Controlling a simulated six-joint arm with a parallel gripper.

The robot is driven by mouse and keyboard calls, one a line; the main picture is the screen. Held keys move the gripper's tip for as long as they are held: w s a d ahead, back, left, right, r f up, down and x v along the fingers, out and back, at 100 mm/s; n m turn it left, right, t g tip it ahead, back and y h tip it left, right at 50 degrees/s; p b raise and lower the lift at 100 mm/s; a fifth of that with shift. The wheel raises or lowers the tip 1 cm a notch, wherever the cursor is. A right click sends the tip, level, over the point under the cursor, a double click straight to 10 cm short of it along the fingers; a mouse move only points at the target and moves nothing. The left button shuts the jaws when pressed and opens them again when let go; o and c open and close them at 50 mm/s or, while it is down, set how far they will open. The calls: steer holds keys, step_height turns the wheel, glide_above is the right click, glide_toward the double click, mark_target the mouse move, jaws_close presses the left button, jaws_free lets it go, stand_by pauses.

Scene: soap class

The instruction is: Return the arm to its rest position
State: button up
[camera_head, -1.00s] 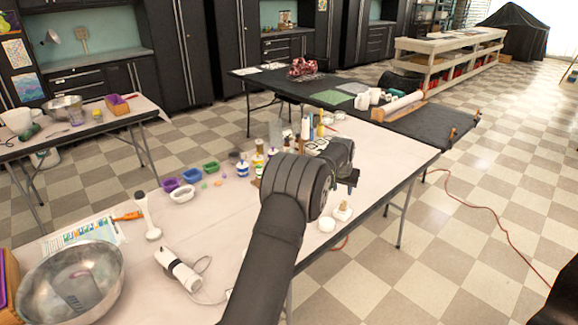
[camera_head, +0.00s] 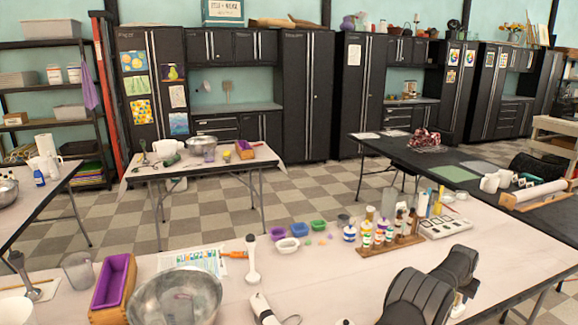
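My arm (camera_head: 418,298) shows at the lower right as thick dark links, folded low at the near side of the pale worktable (camera_head: 330,275). Its end (camera_head: 462,285) is by the table's right part, largely hidden behind the links. I cannot make out the fingers, nor whether they are open or shut. I see nothing clearly held.
A wooden rack of small bottles (camera_head: 390,243) and a white palette tray (camera_head: 444,227) stand just behind my arm. Small coloured bowls (camera_head: 299,229) sit mid-table.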

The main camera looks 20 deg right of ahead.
steer(key=shift+r, duration=0.75)
steer(key=shift+f, duration=0.1)
